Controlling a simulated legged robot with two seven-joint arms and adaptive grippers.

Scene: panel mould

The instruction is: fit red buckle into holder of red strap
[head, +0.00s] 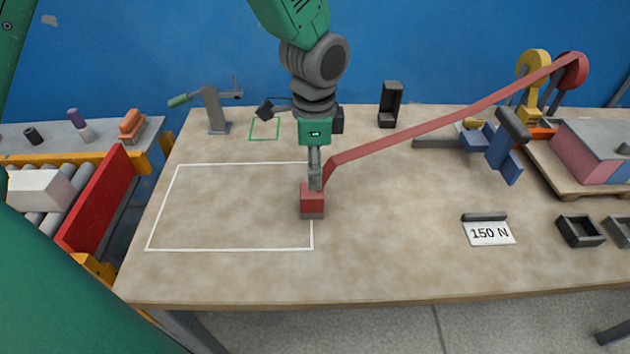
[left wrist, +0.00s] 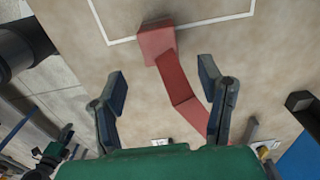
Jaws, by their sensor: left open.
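A red block (head: 312,196) with a dark grey lower part stands on the table at the right edge of a white outline. The red strap (head: 440,128) runs from near it up to a red reel (head: 572,72) at the back right. I cannot tell buckle from holder in this block. My left gripper (head: 315,178) points down over the block. In the left wrist view its fingers (left wrist: 162,70) are open, with the block (left wrist: 157,40) beyond the tips and the strap (left wrist: 178,85) passing between them. My right gripper is not in view.
A black stand (head: 390,105) and a grey clamp with a green handle (head: 214,108) stand at the back. A blue tool (head: 492,145), a 150 N card (head: 488,232) and black trays (head: 580,230) lie right. The outlined area (head: 230,210) is clear.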

